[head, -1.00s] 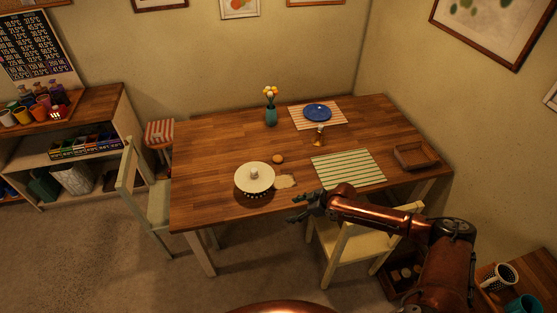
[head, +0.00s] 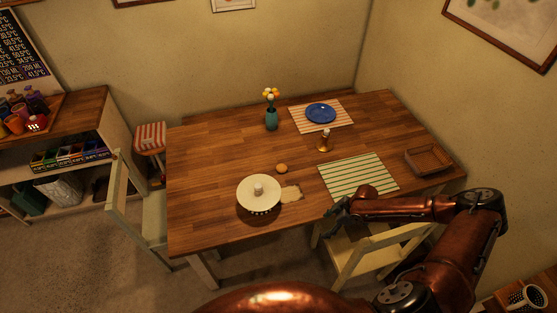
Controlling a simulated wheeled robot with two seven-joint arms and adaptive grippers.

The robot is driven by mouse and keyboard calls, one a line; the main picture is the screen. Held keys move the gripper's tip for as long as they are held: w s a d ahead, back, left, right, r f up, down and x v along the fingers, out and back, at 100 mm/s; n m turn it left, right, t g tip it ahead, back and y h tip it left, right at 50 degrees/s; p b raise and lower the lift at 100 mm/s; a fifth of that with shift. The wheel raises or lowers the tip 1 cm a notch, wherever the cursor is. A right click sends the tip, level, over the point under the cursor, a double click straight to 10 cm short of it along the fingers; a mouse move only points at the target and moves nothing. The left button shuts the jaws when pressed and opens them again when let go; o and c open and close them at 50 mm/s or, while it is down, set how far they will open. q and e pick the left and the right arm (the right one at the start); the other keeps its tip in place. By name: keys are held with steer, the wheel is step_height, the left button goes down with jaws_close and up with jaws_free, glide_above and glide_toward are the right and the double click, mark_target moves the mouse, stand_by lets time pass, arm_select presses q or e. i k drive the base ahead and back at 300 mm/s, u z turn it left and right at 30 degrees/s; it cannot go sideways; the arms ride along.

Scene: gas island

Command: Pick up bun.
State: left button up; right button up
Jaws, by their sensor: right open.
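My left gripper does not show.
A green striped mat (head: 358,176), a brass bell-like item (head: 324,141), a vase (head: 271,120), a blue plate (head: 320,113) and a wooden tray (head: 428,158) are also on the table. A chair (head: 370,250) stands in front.

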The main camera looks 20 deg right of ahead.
mark_target(281, 168)
steer(key=i, duration=1.3)
